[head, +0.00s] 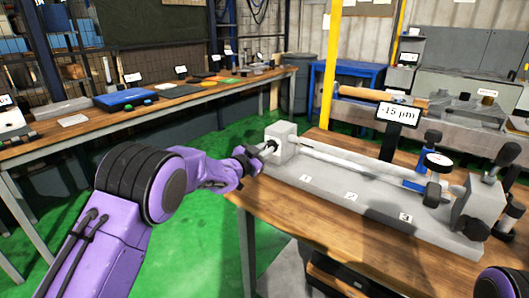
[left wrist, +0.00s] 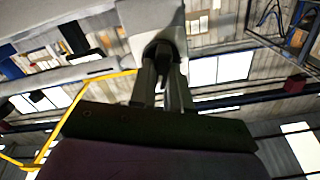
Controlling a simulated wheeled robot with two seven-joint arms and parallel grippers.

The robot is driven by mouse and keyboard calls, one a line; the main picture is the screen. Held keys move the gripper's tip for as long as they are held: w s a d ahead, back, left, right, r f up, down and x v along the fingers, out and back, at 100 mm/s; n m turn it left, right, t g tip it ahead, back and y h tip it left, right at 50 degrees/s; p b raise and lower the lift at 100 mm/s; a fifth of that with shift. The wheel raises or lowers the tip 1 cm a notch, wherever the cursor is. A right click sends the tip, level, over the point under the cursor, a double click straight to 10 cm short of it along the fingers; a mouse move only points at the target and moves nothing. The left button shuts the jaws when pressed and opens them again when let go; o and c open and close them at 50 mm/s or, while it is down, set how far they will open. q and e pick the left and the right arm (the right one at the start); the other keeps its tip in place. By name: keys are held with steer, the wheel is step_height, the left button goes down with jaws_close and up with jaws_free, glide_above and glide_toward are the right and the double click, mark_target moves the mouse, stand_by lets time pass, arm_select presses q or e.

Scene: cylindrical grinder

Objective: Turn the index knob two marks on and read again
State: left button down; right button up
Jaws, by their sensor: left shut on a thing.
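The grey cylindrical grinder fixture (head: 330,190) lies on a wooden bench, with a long pale shaft (head: 350,166) between its headstock block (head: 283,140) and the tailstock (head: 480,203). The dark index knob (head: 270,146) is on the left face of the headstock. My left gripper (head: 262,151) is shut on the knob and partly hides it. In the left wrist view both fingers (left wrist: 161,85) close around the dark knob (left wrist: 161,55). The knob's marks cannot be made out. The readout (head: 398,114) shows -15 µm. My right gripper is outside the view.
A dial gauge (head: 438,159) on a blue holder stands by the shaft's right end. Labels 1, 2 and 3 sit along the fixture's front. A long workbench (head: 140,118) with tools stands at the back left. Green floor lies between the benches.

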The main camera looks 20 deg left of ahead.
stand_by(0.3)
arm_select(q)
steer(key=c, duration=1.1)
jaws_free()
steer(key=shift+s, duration=0.1)
steer(key=b+v, duration=0.1)
steer(key=v, duration=0.9)
steer(key=shift+s+a, duration=0.15)
